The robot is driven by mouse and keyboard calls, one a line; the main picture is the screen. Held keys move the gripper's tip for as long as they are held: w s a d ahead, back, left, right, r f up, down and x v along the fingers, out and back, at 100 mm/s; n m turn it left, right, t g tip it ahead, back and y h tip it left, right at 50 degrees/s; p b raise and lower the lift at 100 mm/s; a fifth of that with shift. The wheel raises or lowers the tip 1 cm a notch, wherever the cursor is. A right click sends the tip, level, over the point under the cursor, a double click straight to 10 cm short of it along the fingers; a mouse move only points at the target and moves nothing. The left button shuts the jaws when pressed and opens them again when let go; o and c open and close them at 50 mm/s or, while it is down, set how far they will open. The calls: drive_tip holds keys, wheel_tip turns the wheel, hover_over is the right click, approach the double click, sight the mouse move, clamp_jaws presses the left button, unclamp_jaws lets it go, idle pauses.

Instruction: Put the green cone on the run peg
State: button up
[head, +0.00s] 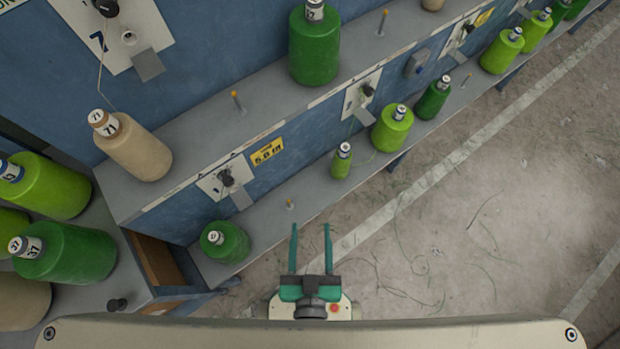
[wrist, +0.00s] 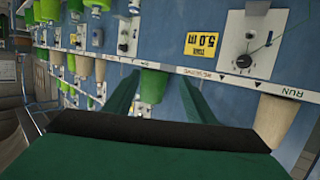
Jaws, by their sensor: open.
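My gripper (head: 310,248) is open and empty, its two teal fingers apart over the floor, just off the lower ledge's front edge. Several green cones show in the head view: a large one (head: 314,50) on the upper ledge, a small dark one (head: 224,241) at the lower ledge's near end, and one marked 37 (head: 66,254) at the left. Which one is meant is unclear. Bare pegs stand on the upper ledge (head: 237,100) and lower ledge (head: 290,204). In the wrist view, a RUN label (wrist: 292,92) sits by a beige cone (wrist: 272,118); I cannot match it to a peg.
A beige cone marked 71 (head: 134,148) stands on the upper ledge (head: 190,150). Lime cones (head: 392,130) line the lower ledge. Dial panels (head: 226,180) and a yellow sign (head: 267,151) are on the blue wall. The floor (head: 480,220) at right is clear, with loose threads.

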drive_tip(key=v, duration=0.3)
drive_tip(key=shift+s+a+r, duration=0.1)
drive_tip(key=shift+s+r, duration=0.15)
drive_tip(key=shift+s, duration=0.05)
idle(0.3)
drive_tip(key=c, duration=0.5)
drive_tip(key=shift+a, duration=0.1)
